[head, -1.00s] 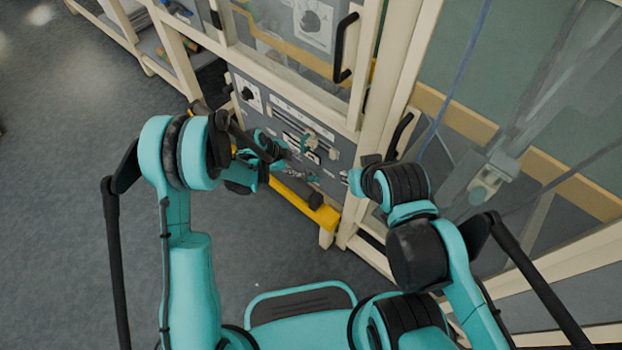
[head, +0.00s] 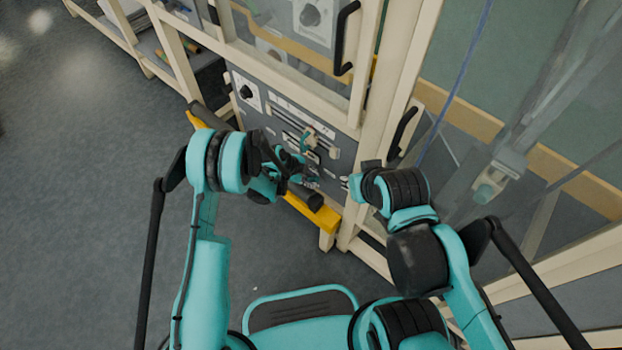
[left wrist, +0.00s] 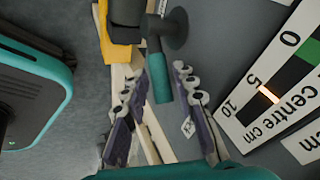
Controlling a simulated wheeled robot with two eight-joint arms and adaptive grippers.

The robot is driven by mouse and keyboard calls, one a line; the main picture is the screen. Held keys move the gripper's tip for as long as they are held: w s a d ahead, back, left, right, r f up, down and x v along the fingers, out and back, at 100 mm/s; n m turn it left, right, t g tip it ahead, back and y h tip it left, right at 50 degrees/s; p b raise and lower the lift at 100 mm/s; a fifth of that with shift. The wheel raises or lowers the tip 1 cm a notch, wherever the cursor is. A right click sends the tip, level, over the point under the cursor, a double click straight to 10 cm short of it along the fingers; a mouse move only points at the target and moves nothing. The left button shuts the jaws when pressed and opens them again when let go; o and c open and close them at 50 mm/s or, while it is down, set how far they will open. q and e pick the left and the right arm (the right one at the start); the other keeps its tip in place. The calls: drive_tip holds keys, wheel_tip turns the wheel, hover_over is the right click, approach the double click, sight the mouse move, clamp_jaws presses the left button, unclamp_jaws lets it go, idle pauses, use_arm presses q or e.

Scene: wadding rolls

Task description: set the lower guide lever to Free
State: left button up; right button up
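A lever with a teal grip (left wrist: 161,88) on a dark round hub (left wrist: 175,30) shows in the left wrist view. I cannot read a Free mark beside it. My left gripper (left wrist: 160,76) is open, with one finger on each side of the teal grip; no firm contact shows. In the head view my left gripper (head: 308,180) is at the lower part of the grey panel (head: 341,146), and my wrist hides much of it. My right gripper (head: 362,182) is beside the panel's right edge, mostly hidden by its own wrist, so its fingers are unclear.
A scale plate reading Centre cm (left wrist: 265,95) lies right of the lever. A yellow bar (head: 325,217) runs below the panel. A black door handle (head: 345,40) and a cream frame post (head: 385,100) stand close by. Open floor (head: 80,200) lies left.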

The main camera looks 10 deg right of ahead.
use_arm(q)
clamp_jaws()
drive_tip(key=shift+w, duration=0.1)
drive_tip(key=shift+w+a+r+n+g+h, duration=0.2)
drive_tip(key=shift+w+a+g+h, duration=0.2)
drive_tip(key=shift+g+h, duration=0.15)
drive_tip(key=shift+w+a+r+n+g+h, duration=0.15)
drive_tip(key=shift+w+a+n+g+h, duration=0.15)
drive_tip(key=shift+g+h, duration=0.25)
drive_tip(key=shift+w+a+r+n+g+h, duration=0.15)
drive_tip(key=shift+w+a+n+g+h, duration=0.35)
drive_tip(key=shift+w+g+h, duration=0.5)
drive_tip(key=shift+s+a, duration=0.1)
drive_tip(key=shift+s, duration=0.05)
unclamp_jaws()
